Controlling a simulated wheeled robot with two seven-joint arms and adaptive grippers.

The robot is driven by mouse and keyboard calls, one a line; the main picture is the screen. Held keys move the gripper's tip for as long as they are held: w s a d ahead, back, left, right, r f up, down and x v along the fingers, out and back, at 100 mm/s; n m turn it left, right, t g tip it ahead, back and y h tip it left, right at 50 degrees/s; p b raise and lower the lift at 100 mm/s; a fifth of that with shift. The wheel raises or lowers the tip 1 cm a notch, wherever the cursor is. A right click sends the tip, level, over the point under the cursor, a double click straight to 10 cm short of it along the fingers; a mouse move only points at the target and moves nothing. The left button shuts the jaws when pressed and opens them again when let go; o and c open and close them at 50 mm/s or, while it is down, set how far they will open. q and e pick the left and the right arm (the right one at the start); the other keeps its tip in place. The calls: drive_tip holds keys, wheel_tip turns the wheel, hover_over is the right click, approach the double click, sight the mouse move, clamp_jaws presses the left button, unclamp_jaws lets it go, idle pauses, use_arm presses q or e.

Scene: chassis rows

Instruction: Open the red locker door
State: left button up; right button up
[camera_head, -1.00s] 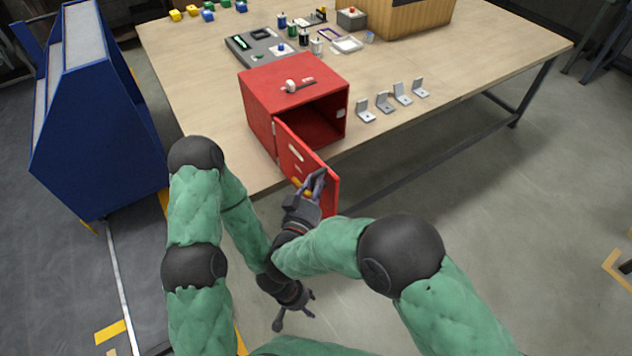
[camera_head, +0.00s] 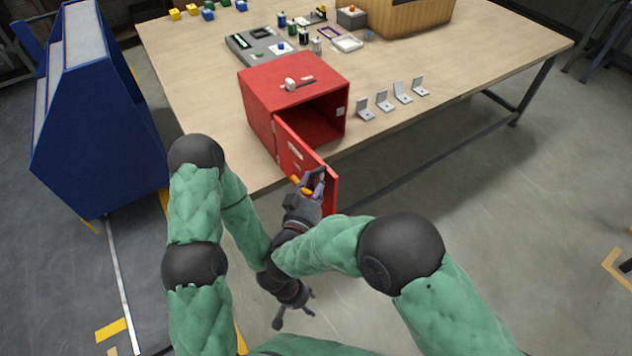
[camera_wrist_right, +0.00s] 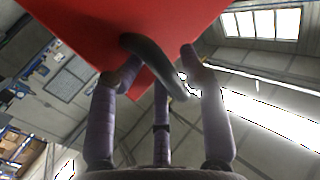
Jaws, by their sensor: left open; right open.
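The red locker (camera_head: 285,86) stands on the near edge of the table. Its red door (camera_head: 298,156) is swung wide open toward me, past the table edge, and the dark inside shows. My right gripper (camera_head: 313,181) is at the door's free end. In the right wrist view, the dark curved door handle (camera_wrist_right: 155,65) crosses among the open fingers of my right gripper (camera_wrist_right: 160,85); whether they touch it is unclear. My left gripper (camera_head: 294,315) is open and empty, low over the floor, away from the door.
Several grey brackets (camera_head: 384,101) stand on the table (camera_head: 460,60) right of the locker. A grey tray (camera_head: 262,46) and small parts lie behind it. A blue rack (camera_head: 95,120) stands at the left. Floor right of the door is clear.

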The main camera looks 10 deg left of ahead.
drive_tip(key=r, duration=0.8)
drive_tip(key=shift+w+a, duration=0.15)
drive_tip(key=shift+w, duration=0.25)
drive_tip(key=shift+s+r, duration=0.15)
drive_tip(key=shift+r, duration=0.45)
drive_tip(key=shift+s+r, duration=0.15)
drive_tip(key=shift+r, duration=0.4)
drive_tip(key=shift+s, duration=0.1)
drive_tip(key=shift+f, duration=0.1)
drive_tip(key=shift+f, duration=0.1)
